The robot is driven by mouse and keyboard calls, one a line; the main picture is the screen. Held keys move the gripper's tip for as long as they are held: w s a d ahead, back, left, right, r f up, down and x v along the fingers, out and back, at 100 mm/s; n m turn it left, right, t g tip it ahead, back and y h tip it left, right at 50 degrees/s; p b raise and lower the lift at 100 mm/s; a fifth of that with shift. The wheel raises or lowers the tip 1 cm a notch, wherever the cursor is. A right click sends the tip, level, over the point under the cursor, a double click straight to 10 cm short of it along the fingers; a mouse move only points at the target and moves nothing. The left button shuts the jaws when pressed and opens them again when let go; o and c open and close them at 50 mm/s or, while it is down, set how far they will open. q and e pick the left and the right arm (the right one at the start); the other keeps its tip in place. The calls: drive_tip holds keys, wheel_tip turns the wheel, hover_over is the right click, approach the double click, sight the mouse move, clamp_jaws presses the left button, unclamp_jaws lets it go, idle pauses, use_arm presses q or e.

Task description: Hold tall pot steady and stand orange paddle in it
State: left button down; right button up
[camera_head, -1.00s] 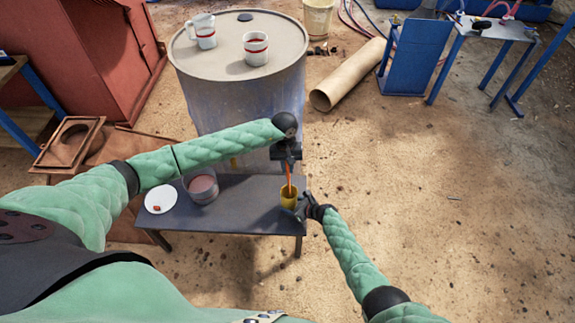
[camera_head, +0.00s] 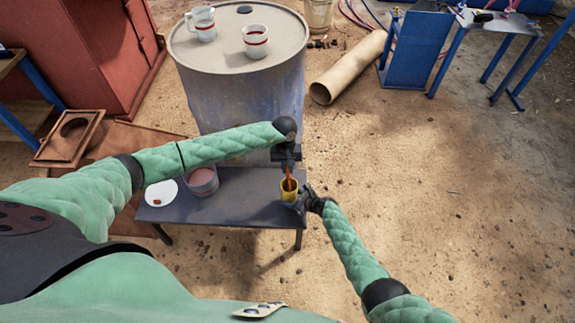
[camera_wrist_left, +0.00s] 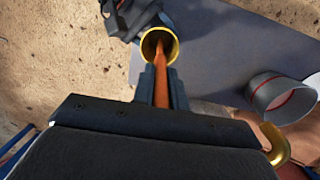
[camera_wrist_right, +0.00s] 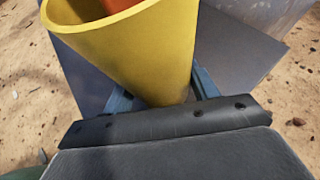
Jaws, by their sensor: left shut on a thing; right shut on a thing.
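The tall yellow pot (camera_head: 289,191) stands upright near the right end of the dark low table. My right gripper (camera_head: 303,198) is shut on the pot from the right; the right wrist view shows its fingers around the lower part of the pot (camera_wrist_right: 140,52). My left gripper (camera_head: 287,160) is above the pot and shut on the orange paddle (camera_head: 288,175). In the left wrist view the paddle (camera_wrist_left: 161,85) runs from between the fingers into the pot's mouth (camera_wrist_left: 158,46). Its lower end is inside the pot; whether it touches the bottom is hidden.
On the low table (camera_head: 240,203) a grey cup with a red band (camera_head: 202,181) and a white plate (camera_head: 161,193) stand to the left. A large drum (camera_head: 240,95) with a white jug (camera_head: 201,23) and a mug (camera_head: 255,41) stands behind. The table between cup and pot is clear.

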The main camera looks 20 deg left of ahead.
sight(287, 173)
use_arm(q)
drive_tip(key=shift+f, duration=1.8)
drive_tip(key=c, duration=1.3)
unclamp_jaws()
drive_tip(key=shift+c, duration=0.2)
drive_tip(key=r, duration=0.8)
drive_tip(key=w+a+r, duration=0.1)
drive_tip(key=r, duration=0.3)
use_arm(e)
drive_tip(key=o, duration=0.8)
use_arm(q)
drive_tip(key=shift+f, duration=0.1)
